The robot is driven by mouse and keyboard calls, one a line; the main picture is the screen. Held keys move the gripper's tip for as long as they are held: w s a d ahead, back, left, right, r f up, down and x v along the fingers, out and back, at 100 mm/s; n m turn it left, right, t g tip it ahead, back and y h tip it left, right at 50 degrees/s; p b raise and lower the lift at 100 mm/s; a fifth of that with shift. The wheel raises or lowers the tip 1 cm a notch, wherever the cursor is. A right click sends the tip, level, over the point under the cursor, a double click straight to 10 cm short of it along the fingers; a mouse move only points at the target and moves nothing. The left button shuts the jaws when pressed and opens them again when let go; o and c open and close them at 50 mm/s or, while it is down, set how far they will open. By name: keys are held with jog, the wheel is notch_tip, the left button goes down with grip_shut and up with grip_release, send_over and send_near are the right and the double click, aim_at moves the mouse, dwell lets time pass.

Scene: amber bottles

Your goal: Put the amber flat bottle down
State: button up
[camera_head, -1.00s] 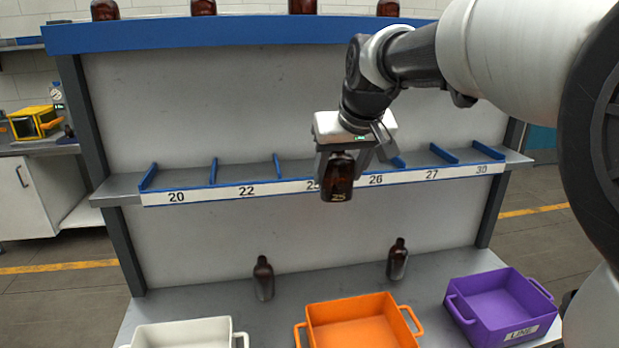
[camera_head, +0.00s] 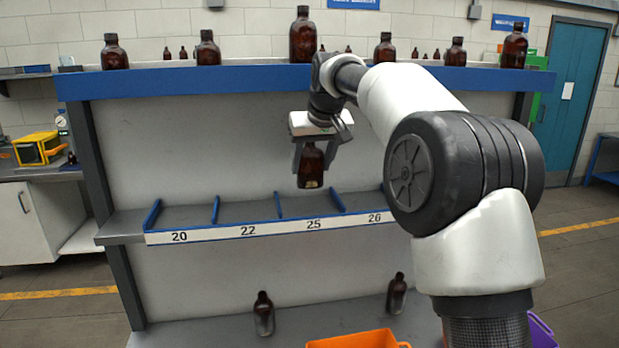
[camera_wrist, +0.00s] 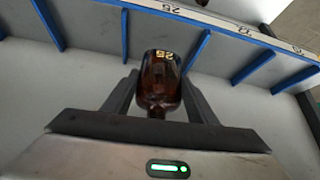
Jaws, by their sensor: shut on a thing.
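The amber flat bottle (camera_head: 311,168) is held in my gripper (camera_head: 310,158). It hangs upright in the head view, above and in front of the middle shelf (camera_head: 120,228), near the slot labelled 25. In the wrist view the bottle (camera_wrist: 160,80) sits between the two fingers of my gripper (camera_wrist: 158,92), with a yellow "25" on it. The fingers hide parts of its sides. The slot marked 25 (camera_head: 308,208) looks empty, between two blue dividers.
Several amber bottles stand along the blue top shelf (camera_head: 200,80). Two more bottles (camera_head: 263,313) (camera_head: 397,293) stand on the lower surface. An orange bin (camera_head: 355,340) and a purple bin (camera_head: 541,332) are at the bottom. Blue dividers (camera_head: 216,209) rise between the slots.

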aim_at(309, 185)
jog(key=shift+w+a+r+p, duration=0.15)
jog(key=shift+w+p, duration=0.1)
jog(key=shift+w, duration=0.35)
jog(key=shift+w+a+p, duration=0.1)
jog(key=shift+w+p, duration=0.15)
jog(key=shift+w, duration=0.35)
notch_tip(309, 185, down, 2)
jog(key=shift+w+f+b, duration=0.1)
jog(key=shift+b, duration=0.25)
notch_tip(309, 185, down, 4)
jog(key=shift+f+b, duration=0.1)
jog(key=shift+b, duration=0.2)
jog(key=shift+w+f, duration=0.15)
jog(key=shift+f, duration=0.25)
jog(key=o, duration=1.1)
jog(key=shift+f, duration=0.15)
